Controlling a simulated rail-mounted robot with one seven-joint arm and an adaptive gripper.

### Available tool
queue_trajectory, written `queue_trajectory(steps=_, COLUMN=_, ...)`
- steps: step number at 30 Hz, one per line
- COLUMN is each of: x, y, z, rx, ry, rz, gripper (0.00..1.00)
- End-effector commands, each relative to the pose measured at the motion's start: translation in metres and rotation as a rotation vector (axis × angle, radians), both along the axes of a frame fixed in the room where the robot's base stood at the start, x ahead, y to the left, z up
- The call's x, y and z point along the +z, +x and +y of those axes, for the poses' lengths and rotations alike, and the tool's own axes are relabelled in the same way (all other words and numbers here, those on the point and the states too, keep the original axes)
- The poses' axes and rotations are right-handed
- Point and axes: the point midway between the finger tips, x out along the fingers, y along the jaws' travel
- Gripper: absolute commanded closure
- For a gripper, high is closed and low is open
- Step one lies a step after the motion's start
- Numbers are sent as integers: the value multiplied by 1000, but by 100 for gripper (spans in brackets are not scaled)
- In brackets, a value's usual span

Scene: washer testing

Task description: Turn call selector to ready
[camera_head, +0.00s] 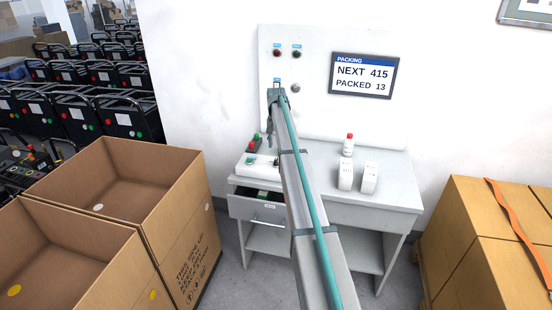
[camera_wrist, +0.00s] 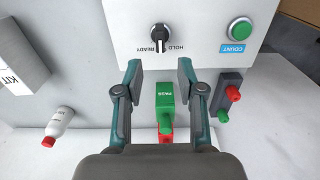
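The call selector (camera_wrist: 159,38) is a black rotary knob with a pale pointer mark on a white box (camera_wrist: 200,15). It shows in the wrist view at the top centre, between the labels READY on the left and HOLD on the right. Which label it points to is hard to tell. My gripper (camera_wrist: 157,68) is open, its two fingers apart and empty, just below the knob in the picture and not visibly touching it.
A green COUNT button (camera_wrist: 240,30) sits on the same box. A green and red block (camera_wrist: 165,95) lies beyond the fingers. A dark box with red and green buttons (camera_wrist: 228,90) and a bottle (camera_wrist: 60,122) flank it. A drawer (camera_head: 258,210) is open below the desk.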

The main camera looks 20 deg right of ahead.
Motion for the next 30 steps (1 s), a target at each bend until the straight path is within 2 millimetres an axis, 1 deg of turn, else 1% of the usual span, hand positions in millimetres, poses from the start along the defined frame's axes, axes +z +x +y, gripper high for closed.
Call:
queue_trajectory(steps=3, x=-20, y=-1, z=1, rx=1, ry=0, rz=2, gripper=61)
queue_trajectory(steps=9, x=-53, y=-1, z=1, rx=1, ry=0, rz=2, gripper=61)
queue_trajectory(steps=15, x=-75, y=0, z=0, rx=1, ry=0, rz=1, gripper=61)
queue_trajectory(steps=20, x=-82, y=0, z=0, rx=1, ry=0, rz=0, gripper=61)
queue_trajectory(steps=27, x=-82, y=0, z=0, rx=1, ry=0, rz=0, gripper=61)
queue_trajectory(steps=29, x=-82, y=0, z=0, rx=1, ry=0, rz=0, gripper=71)
queue_trajectory(steps=30, x=-82, y=0, z=0, rx=1, ry=0, rz=0, gripper=78)
